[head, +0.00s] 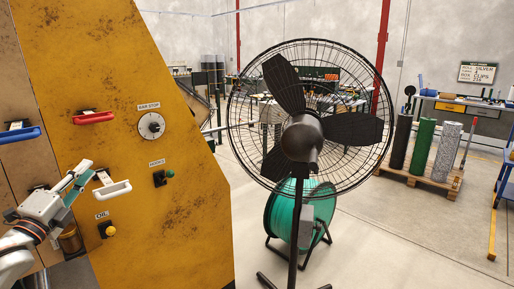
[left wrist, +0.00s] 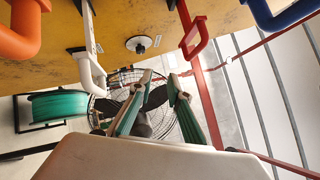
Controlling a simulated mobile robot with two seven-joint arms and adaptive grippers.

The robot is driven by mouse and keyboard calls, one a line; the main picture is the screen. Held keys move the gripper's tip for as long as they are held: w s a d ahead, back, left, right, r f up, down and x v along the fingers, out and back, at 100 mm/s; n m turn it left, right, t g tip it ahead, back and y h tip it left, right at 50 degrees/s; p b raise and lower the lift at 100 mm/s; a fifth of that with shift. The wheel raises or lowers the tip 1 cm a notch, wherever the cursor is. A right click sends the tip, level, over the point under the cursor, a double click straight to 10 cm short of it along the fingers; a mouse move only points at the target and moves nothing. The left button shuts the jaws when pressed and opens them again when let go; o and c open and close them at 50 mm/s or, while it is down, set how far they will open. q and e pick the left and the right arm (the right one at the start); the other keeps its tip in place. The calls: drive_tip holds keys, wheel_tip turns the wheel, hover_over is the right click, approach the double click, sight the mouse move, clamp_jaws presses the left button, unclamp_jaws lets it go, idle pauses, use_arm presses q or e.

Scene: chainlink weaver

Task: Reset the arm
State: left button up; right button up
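My left gripper (head: 82,178) is in front of the yellow machine panel, just left of the white handle (head: 113,189). Its two green-padded fingers (left wrist: 160,85) stand apart in the left wrist view, with nothing between them. The white handle also shows there (left wrist: 91,75), to the left of the fingers and apart from them. A red handle (head: 94,117) and a blue handle (head: 20,135) sit higher on the machine. The red one shows above the fingers in the wrist view (left wrist: 195,42). The right gripper is out of view.
The yellow panel (head: 135,60) carries a dial (head: 151,125), a green knob (head: 169,173) and a yellow knob (head: 110,230). A black stand fan (head: 303,140) stands to the right, before a green reel (head: 285,218). An orange handle (left wrist: 25,30) shows in the wrist view.

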use_arm(q)
drive_tip(key=s+d+f+n+g, duration=0.2)
drive_tip(key=d+f+n, duration=0.15)
drive_tip(key=f, duration=0.75)
drive_tip(key=s+d+f+n+g, duration=0.25)
drive_tip(key=d+f, duration=0.25)
drive_tip(key=f, duration=0.5)
drive_tip(key=s+d+f+n+g, duration=0.1)
drive_tip(key=s+d+f+n, duration=0.25)
drive_tip(key=f, duration=0.75)
drive_tip(key=s+d+f+n+g+h, duration=0.2)
drive_tip(key=s+d+f+n+g, duration=0.3)
drive_tip(key=s+d+f, duration=1.3)
drive_tip(key=s+f+n, duration=0.1)
drive_tip(key=n, duration=0.1)
drive_tip(key=shift+d+f+n, duration=0.2)
drive_tip(key=shift+n, duration=0.15)
drive_tip(key=shift+s+a, duration=0.1)
